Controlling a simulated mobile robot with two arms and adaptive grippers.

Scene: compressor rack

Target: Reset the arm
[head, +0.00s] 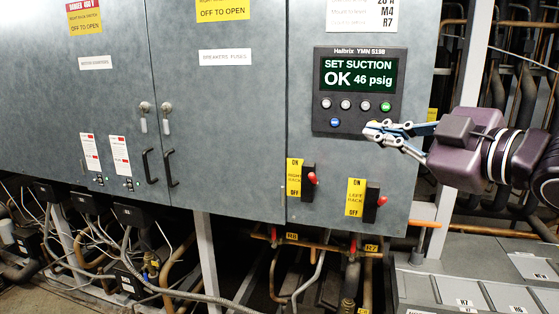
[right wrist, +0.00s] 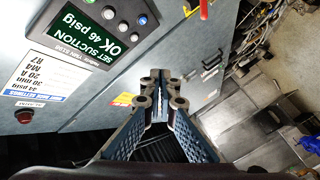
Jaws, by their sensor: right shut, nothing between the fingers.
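My right gripper (head: 372,129) is shut and empty, in front of the grey cabinet at the lower right of the controller panel (head: 324,117). Its closed fingertips also show in the right wrist view (right wrist: 160,78). The panel's screen reads "SET SUCTION OK 46 psig", with a row of several buttons and a blue button (head: 335,122) below. The panel shows tilted at the upper left of the right wrist view (right wrist: 95,25). I cannot tell whether the fingertips touch the panel; they appear beside its lower right corner. My left gripper is not in view.
Below the panel are two red-handled switches, right rack (head: 309,180) and left rack (head: 373,202), with yellow ON/OFF labels. Black door handles (head: 150,166) stick out at the left. Pipes and cables (head: 150,260) run under the cabinet. Grey boxes (head: 450,290) stand at the lower right.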

